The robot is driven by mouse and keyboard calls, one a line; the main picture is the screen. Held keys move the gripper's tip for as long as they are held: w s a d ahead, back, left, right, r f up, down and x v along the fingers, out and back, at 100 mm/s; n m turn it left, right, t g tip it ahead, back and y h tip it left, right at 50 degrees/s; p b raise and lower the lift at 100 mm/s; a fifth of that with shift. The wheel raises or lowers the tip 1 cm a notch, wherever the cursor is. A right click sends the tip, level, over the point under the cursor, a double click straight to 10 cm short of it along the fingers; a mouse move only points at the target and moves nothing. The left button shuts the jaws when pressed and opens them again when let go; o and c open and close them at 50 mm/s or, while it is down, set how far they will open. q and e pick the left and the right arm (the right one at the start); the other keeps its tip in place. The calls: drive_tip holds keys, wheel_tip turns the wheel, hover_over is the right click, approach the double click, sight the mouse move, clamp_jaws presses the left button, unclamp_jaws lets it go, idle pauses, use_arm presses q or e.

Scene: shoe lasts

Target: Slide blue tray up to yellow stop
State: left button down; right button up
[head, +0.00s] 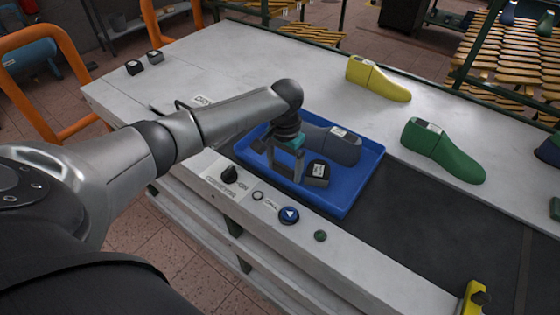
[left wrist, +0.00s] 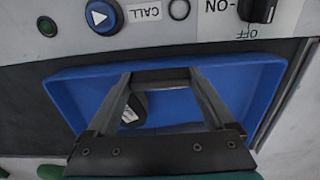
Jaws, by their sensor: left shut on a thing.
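The blue tray (head: 362,190) lies flat on the dark belt strip, behind the control panel edge. It also fills the middle of the left wrist view (left wrist: 258,78). A grey shoe last (head: 345,150) and a black block with a white label (head: 317,173) are in it. My left gripper (head: 284,172) reaches down into the tray's near left part and is shut on the tray; the exact contact is hard to see. The yellow stop (head: 472,298) stands at the bottom right, well apart from the tray. My right gripper is not in view.
A yellow last (head: 377,80) and a green last (head: 442,152) stand on the pale bench top behind the belt. A black knob (head: 229,174), a blue button (head: 289,214) and a green button (head: 320,236) line the near edge. The belt between tray and stop looks clear.

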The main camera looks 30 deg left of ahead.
use_arm(q)
drive_tip(key=d+p, duration=0.1)
drive_tip(key=d, duration=0.2)
drive_tip(key=d+p, duration=0.2)
drive_tip(key=d, duration=0.1)
drive_tip(key=d+p, duration=0.1)
drive_tip(key=d, duration=0.2)
drive_tip(key=shift+s+r+p, duration=0.3)
drive_tip(key=shift+s+p, duration=0.05)
drive_tip(key=shift+s, duration=0.05)
drive_tip(key=p, duration=0.2)
hover_over(336, 215)
drive_tip(key=shift+w+f, duration=0.1)
drive_tip(key=shift+w, duration=0.2)
drive_tip(key=d, duration=0.9)
drive_tip(key=s+d, duration=0.1)
drive_tip(key=d, duration=0.4)
drive_tip(key=shift+d+f, duration=0.2)
drive_tip(key=shift+d, duration=0.1)
unclamp_jaws()
drive_tip(key=shift+a, duration=0.1)
drive_tip(key=shift+r, duration=0.45)
wheel_tip(336, 215, up, 14)
drive_tip(key=p, duration=0.2)
drive_tip(key=shift+r, duration=0.2)
